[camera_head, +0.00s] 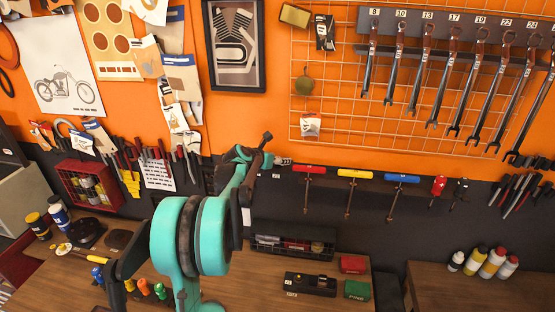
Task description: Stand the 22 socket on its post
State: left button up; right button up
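A teal and black arm, which I take as my left, rises through the middle of the view. Its dark gripper (262,150) is up in front of the wall, left of the hanging T-handles, far above the bench. A small silvery ribbed piece (283,160) shows just right of the gripper; I cannot tell whether it is the 22 socket or whether the fingers hold it. A low black block (310,283) with small raised parts lies on the bench; it may carry the post, but its details are too small to tell. My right gripper is out of view.
The wooden bench (235,290) also holds a black wire basket (292,246), a red box (354,264) and a green box (357,290). Red, yellow and blue T-handles (355,174) hang on the wall below numbered wrenches (445,85). Bottles (492,262) stand on the right bench.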

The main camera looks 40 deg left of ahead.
pick_arm(q)
jog(key=v, duration=1.2)
jog(key=shift+f, duration=0.15)
